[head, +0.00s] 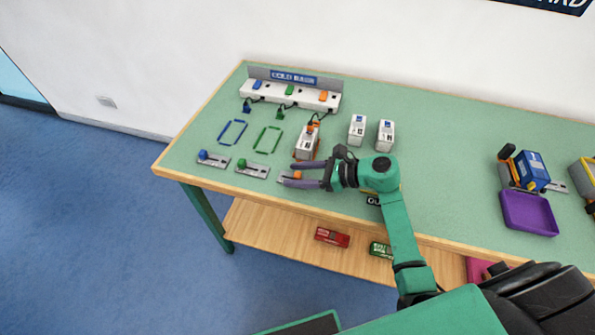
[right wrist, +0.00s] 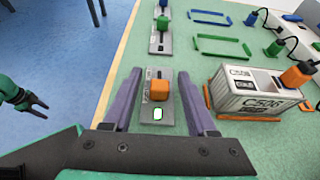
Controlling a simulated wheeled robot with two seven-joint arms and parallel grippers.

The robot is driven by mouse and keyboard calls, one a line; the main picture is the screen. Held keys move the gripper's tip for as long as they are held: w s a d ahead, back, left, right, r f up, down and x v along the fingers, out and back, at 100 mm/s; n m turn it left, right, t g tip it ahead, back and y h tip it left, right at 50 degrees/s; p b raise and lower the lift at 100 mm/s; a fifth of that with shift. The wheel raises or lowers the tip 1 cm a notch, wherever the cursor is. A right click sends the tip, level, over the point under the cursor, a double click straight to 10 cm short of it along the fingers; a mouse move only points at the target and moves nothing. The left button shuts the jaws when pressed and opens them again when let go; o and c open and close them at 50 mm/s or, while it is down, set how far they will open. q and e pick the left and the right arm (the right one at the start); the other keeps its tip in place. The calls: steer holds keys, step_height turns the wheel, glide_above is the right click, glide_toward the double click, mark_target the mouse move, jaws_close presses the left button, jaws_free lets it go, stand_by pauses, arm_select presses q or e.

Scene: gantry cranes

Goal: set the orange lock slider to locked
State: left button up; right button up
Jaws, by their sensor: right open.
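The orange lock slider (right wrist: 159,89) is a block on a small grey plate (right wrist: 167,127) near the table edge. In the right wrist view a dark slot shows beyond the block, and a pale marker with a green outline shows on its near side. In the head view the orange block (head: 297,175) is partly covered by my gripper. My right gripper (right wrist: 159,88) is open, its two purple fingers on either side of the block with visible gaps. My left gripper (right wrist: 40,106) shows at the left of the right wrist view, away from the table, its fingers apart.
Green (head: 241,163) and blue (head: 203,155) sliders sit in line along the table edge. A white container marked C506 (right wrist: 255,92) stands close to the right finger, with an orange plug on it. Blue (head: 233,132) and green (head: 267,139) outlines lie behind.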

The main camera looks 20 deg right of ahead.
jaws_close()
